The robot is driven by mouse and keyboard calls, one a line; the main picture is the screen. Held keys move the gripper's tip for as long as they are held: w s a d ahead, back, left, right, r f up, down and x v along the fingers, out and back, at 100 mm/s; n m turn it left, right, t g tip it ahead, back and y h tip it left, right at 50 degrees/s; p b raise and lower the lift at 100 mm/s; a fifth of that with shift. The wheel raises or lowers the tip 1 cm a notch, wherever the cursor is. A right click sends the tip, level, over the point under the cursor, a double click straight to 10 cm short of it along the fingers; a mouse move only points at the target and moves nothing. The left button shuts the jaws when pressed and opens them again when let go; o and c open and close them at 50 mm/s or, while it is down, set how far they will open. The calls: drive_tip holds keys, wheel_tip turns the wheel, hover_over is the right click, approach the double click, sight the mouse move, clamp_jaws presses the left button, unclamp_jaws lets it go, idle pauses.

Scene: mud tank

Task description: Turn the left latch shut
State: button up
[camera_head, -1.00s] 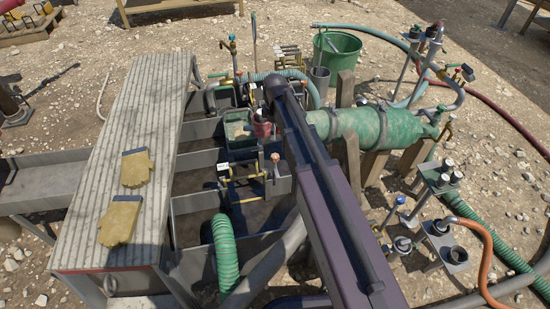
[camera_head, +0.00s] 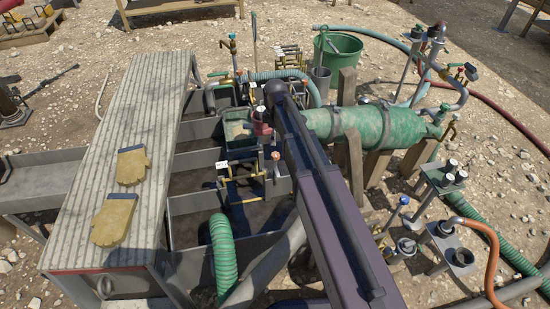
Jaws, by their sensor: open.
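I cannot clearly pick out the left latch. A brass pipe fitting (camera_head: 243,187) with a small white tag on its left end sits on the grey tank (camera_head: 195,203), left of my arm. An upright lever with an orange knob (camera_head: 276,156) stands at its right end. My dark arm reaches from the bottom right up to the tank's middle. A dark red part with a grey top lies just below the arm's far end, over a small green box (camera_head: 238,141); I cannot tell whether it is mine. My gripper's fingers are not visible.
A ribbed metal walkway (camera_head: 125,100) with two yellow gloves (camera_head: 132,165) (camera_head: 113,219) lies left of the tank. A green cylinder (camera_head: 372,126) on wooden posts stands right of my arm. A green hose (camera_head: 222,250) rises in front. Valves and hoses crowd the right.

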sight(276, 155)
drive_tip(key=shift+f+b, duration=4.65)
drive_tip(key=shift+f, duration=0.25)
drive_tip(key=c, duration=1.2)
